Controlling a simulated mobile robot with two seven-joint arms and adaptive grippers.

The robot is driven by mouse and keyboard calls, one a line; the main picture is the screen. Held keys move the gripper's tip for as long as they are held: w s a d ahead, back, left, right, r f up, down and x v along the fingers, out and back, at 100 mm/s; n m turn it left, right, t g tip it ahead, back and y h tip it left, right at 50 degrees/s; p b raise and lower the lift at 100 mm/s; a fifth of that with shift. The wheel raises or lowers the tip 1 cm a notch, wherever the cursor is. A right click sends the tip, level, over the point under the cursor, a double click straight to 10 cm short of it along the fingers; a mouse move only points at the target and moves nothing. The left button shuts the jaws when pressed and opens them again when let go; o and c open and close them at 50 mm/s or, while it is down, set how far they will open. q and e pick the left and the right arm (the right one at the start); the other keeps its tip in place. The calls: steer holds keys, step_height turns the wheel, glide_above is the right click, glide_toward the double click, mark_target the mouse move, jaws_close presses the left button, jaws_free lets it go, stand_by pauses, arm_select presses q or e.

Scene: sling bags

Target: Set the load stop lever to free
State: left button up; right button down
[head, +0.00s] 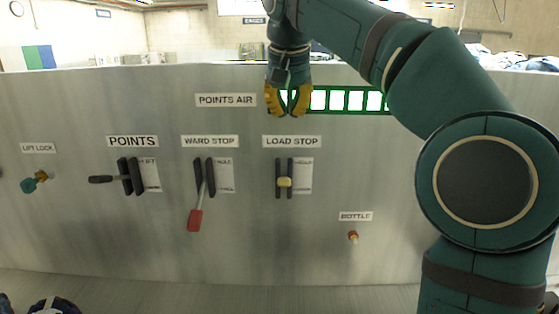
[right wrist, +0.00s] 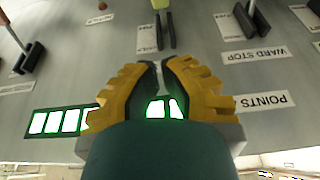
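The load stop lever (head: 284,182) shows a yellow handle between two dark upright guide plates, under the LOAD STOP label (head: 292,141). A white card (head: 302,175) is beside it, its print too small to read. My right gripper (head: 288,112) has yellow ribbed fingers and is above the label, in front of the green-framed panel, apart from the lever. Its fingers are apart with nothing between them; the gap also shows in the right wrist view (right wrist: 165,68). My left gripper is not in view.
The ward stop lever (head: 196,218) has a red handle hanging down. The points lever (head: 101,179) points left. A lift lock knob (head: 30,185) and a red bottle knob (head: 353,236) jut from the grey panel (head: 240,255). The lit green-framed panel (head: 347,99) is behind my gripper.

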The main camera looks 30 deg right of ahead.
mark_target(284, 180)
steer(key=shift+s, duration=0.2)
steer(key=b+x, duration=0.1)
steer(key=x, duration=0.9)
steer(key=shift+w+f+b, duration=0.15)
steer(key=shift+f+b, duration=0.2)
steer(key=shift+s+a+f, duration=0.15)
steer(key=shift+s+f, duration=0.1)
steer(key=shift+f, duration=0.2)
steer(key=shift+s+a+f, duration=0.2)
steer(key=shift+f, duration=0.25)
steer(key=shift+s+a+f+b, duration=0.15)
steer(key=shift+s+f+b, duration=0.15)
steer(key=shift+f, duration=0.35)
